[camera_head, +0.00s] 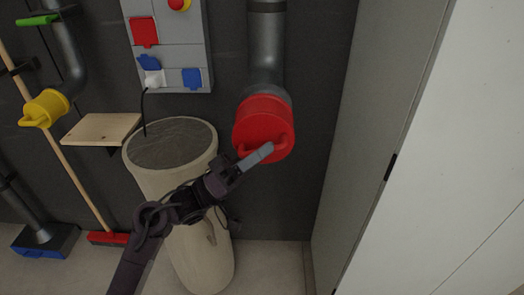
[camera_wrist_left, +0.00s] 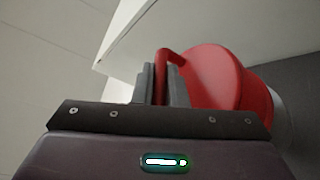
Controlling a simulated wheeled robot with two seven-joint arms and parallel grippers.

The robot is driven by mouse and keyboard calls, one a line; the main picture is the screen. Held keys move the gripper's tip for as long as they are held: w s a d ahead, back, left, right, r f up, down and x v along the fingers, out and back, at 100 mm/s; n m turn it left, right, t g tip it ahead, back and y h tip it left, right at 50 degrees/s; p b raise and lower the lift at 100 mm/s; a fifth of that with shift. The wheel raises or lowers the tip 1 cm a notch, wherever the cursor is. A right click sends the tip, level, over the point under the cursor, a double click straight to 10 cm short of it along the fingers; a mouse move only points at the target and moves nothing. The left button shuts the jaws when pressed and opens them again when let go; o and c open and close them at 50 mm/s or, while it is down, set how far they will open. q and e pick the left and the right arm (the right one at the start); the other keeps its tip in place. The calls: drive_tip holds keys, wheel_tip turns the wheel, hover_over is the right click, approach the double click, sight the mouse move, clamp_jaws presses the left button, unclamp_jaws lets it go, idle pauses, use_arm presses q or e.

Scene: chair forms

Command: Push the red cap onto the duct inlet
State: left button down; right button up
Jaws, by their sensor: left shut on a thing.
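The red cap (camera_head: 263,122) is at the lower end of the grey duct (camera_head: 267,50) in the head view and covers its mouth from this side. How far it sits on the inlet I cannot tell. My left gripper (camera_head: 266,150) reaches up from below and is shut on the cap's handle. In the left wrist view the red cap (camera_wrist_left: 218,80) fills the right middle, with its handle between the two fingers (camera_wrist_left: 161,85). A grey rim of the duct (camera_wrist_left: 283,110) shows behind the cap. My right gripper is in neither view.
A beige bin (camera_head: 155,190) with a grey top stands below left of the cap. A wall panel (camera_head: 170,55) with sockets hangs above it. A wooden shelf (camera_head: 98,128), a yellow cap (camera_head: 45,108) and a broom (camera_head: 108,238) are at left. A pale wall or door (camera_head: 460,170) bounds the right.

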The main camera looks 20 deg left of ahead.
sight(250, 148)
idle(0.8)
use_arm(q)
drive_tip(key=shift+w+a, duration=0.1)
drive_tip(key=shift+w, duration=0.1)
idle(0.4)
drive_tip(key=shift+w+a+p, duration=0.1)
drive_tip(key=shift+w+p, duration=0.2)
drive_tip(key=shift+w, duration=0.1)
drive_tip(key=shift+w+a+r, duration=0.1)
drive_tip(key=shift+w+a, duration=0.05)
drive_tip(key=shift+w, duration=0.2)
idle(0.4)
drive_tip(key=shift+w+a, duration=0.1)
drive_tip(key=shift+w, duration=0.1)
drive_tip(key=shift+w+a, duration=0.2)
drive_tip(key=shift+w, duration=0.6)
idle(0.7)
idle(0.7)
